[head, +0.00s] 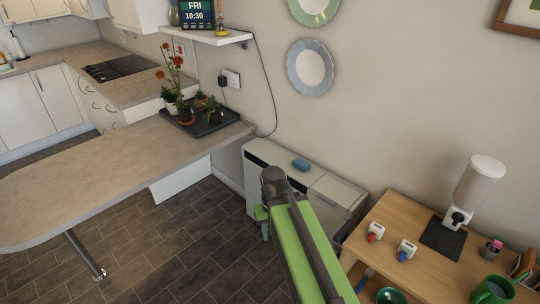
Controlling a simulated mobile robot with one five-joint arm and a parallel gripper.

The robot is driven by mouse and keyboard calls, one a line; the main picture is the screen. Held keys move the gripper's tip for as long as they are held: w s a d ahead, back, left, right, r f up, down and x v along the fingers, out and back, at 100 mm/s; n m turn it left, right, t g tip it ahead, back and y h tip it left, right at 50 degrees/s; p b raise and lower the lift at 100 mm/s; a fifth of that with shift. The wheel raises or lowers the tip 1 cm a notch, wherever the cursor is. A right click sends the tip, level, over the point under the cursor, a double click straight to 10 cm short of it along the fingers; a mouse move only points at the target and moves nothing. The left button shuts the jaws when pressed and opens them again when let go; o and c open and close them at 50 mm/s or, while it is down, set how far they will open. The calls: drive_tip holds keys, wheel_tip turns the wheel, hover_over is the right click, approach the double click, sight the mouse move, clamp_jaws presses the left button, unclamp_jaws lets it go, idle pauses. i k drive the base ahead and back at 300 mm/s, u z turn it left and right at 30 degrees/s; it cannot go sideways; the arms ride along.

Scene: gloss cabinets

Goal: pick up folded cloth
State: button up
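A small blue item (301,164), which looks like the folded cloth, lies on top of the low white cabinet (285,161) against the wall. It is small in view, so its folds cannot be made out. My green arm reaches up from the bottom of the picture in front of the cabinet. My gripper (263,222) hangs below the arm's dark end, to the left of and nearer than the blue item, apart from it. The gripper is small and partly hidden by the arm, so its opening cannot be told.
A wooden table (395,244) at the lower right holds a dispenser (475,188), small bottles or tags and a green mug (492,291). A counter (110,168) with a black plant tray (232,122) stands left. Dark floor (180,245) is clear between.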

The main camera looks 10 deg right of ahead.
sight(300, 164)
drive_tip(key=u, duration=0.4)
drive_tip(key=i, duration=1.95)
drive_tip(key=z, duration=0.4)
drive_tip(key=k, duration=0.85)
drive_tip(key=z, duration=0.1)
drive_tip(key=i, duration=0.95)
drive_tip(key=u, duration=0.1)
